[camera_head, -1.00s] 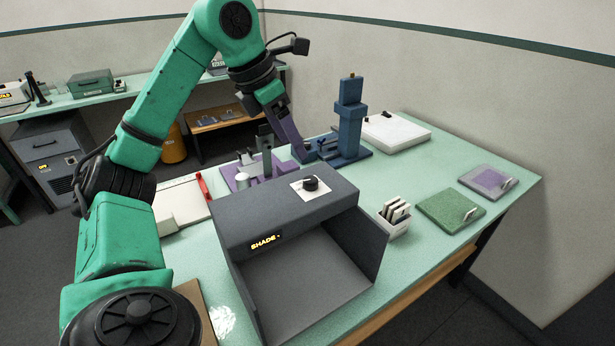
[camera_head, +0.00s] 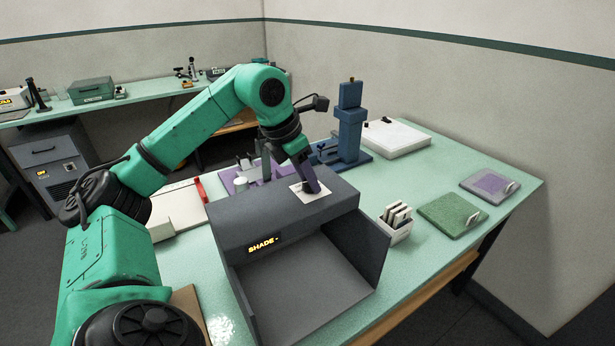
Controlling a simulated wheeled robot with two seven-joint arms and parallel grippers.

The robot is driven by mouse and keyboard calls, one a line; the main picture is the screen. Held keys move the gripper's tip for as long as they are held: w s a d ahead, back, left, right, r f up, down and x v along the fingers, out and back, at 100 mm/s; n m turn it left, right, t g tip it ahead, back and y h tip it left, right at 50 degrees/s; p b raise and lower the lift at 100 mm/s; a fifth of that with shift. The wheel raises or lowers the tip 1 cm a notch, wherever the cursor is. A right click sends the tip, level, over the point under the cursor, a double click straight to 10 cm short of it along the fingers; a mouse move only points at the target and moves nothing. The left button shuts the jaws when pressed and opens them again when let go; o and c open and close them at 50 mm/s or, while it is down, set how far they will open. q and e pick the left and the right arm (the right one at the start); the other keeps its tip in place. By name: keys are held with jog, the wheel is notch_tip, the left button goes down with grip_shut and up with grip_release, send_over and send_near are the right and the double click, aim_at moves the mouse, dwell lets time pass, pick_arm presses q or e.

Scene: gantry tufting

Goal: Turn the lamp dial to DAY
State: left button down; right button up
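The lamp box (camera_head: 230,222) is a dark grey open-fronted booth on the green table, and its lit display (camera_head: 263,244) reads SHADE. On its top is a white dial plate (camera_head: 303,197). The black dial on that plate is hidden behind my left gripper. My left gripper (camera_head: 312,188) points down from above, with its fingers at the plate. I cannot tell whether the fingers touch the dial or how far apart they are. My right gripper does not show.
A blue stand (camera_head: 349,130) and a white box (camera_head: 397,137) stand behind the lamp box. A white holder with cards (camera_head: 394,230), a green pad (camera_head: 452,214) and a purple pad (camera_head: 489,186) are to its right. A red-handled item (camera_head: 202,190) lies at left.

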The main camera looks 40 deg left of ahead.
pick_arm(q)
jog(key=shift+m, duration=0.5)
jog(key=m+p, duration=0.1)
jog(key=m+h+p, duration=0.1)
jog(key=shift+a+r+m+h, duration=0.1)
jog(key=shift+r+m+h, duration=0.1)
jog(key=shift+m+h, duration=0.15)
jog(key=m+p, duration=0.1)
jog(key=m, duration=0.1)
jog(key=m+g+h+p, duration=0.1)
jog(key=m+p, duration=0.1)
jog(key=shift+w+g, duration=0.15)
jog(key=shift+g, duration=0.15)
jog(key=shift+a+m+g+p, duration=0.1)
jog(key=shift+m+g+p, duration=0.2)
jog(key=shift+m+p, duration=0.6)
jog(key=shift+f, duration=0.1)
jog(key=shift+m, duration=0.25)
jog(key=shift+c, duration=2.2)
grip_release()
jog(key=shift+f, duration=0.1)
